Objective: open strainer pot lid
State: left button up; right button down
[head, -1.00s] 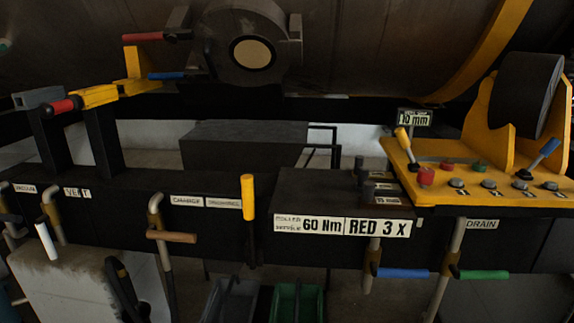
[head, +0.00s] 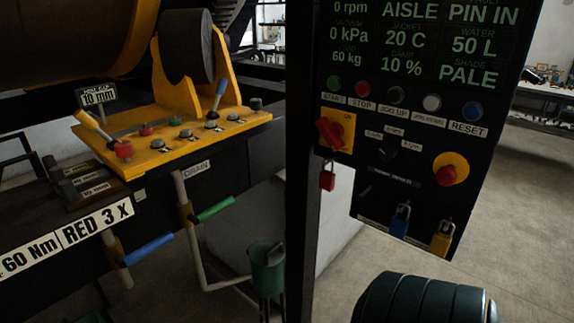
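A dark green pot (head: 267,270) stands low under the drain pipework, left of the dark upright post. It looks like the strainer pot, but no label on it is readable. Its top shows a darker rim or cover; I cannot tell whether the lid is open or shut. A bent grey pipe (head: 222,286) runs down from the DRAIN label (head: 196,173) towards it. A green-handled valve (head: 214,209) sits on this pipe above and left of the pot. Neither of my grippers is in view.
A dark control panel (head: 365,190) with a red padlock (head: 327,177) hangs right of the post (head: 300,150). A blue-handled valve (head: 148,250) sticks out at lower left. A dark ribbed rounded shape (head: 425,300) fills the bottom right. Floor (head: 535,240) at right is clear.

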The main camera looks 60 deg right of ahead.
aim_at(267, 254)
jog(key=z, duration=1.6)
